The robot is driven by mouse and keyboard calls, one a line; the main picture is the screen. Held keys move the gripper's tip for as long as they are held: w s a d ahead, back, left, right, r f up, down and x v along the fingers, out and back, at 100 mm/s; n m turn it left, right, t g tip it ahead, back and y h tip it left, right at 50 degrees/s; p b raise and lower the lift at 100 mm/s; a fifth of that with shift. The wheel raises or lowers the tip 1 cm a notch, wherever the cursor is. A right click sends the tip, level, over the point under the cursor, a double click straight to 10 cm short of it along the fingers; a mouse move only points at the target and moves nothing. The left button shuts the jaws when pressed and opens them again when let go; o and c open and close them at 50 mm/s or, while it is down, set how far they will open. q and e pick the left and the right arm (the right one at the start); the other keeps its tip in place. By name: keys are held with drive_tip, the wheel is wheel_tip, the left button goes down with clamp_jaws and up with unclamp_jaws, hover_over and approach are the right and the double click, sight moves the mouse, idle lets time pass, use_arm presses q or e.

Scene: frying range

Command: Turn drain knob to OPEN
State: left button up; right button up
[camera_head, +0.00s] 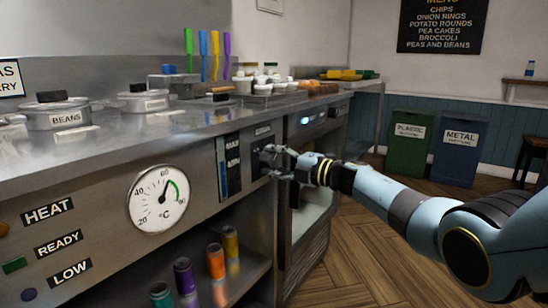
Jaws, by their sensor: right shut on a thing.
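My right gripper (275,161) reaches in from the right to the front panel of the steel range. It is shut on a dark knob (263,163) on a narrow panel right of the temperature dial. I take this to be the drain knob. The fingers cover most of it, so its pointer and setting are hidden. A small label (263,130) sits above it, too small to read. My left gripper is not in view.
A round temperature dial (158,198) is left of the knob. HEAT, READY and LOW labels are further left. Several coloured cylinders stand on the shelf below. Lidded pots (57,112) stand on the counter (130,134). The wooden floor (372,262) at right is open.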

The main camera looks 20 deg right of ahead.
drive_tip(key=shift+m, duration=0.3)
drive_tip(key=o, duration=1.2)
drive_tip(key=shift+c, duration=0.2)
drive_tip(key=shift+s+d, duration=0.15)
drive_tip(key=shift+d, duration=0.05)
drive_tip(key=v, duration=1.1)
drive_tip(key=shift+s+d, duration=0.2)
drive_tip(key=shift+s, duration=0.05)
drive_tip(key=shift+f, duration=0.15)
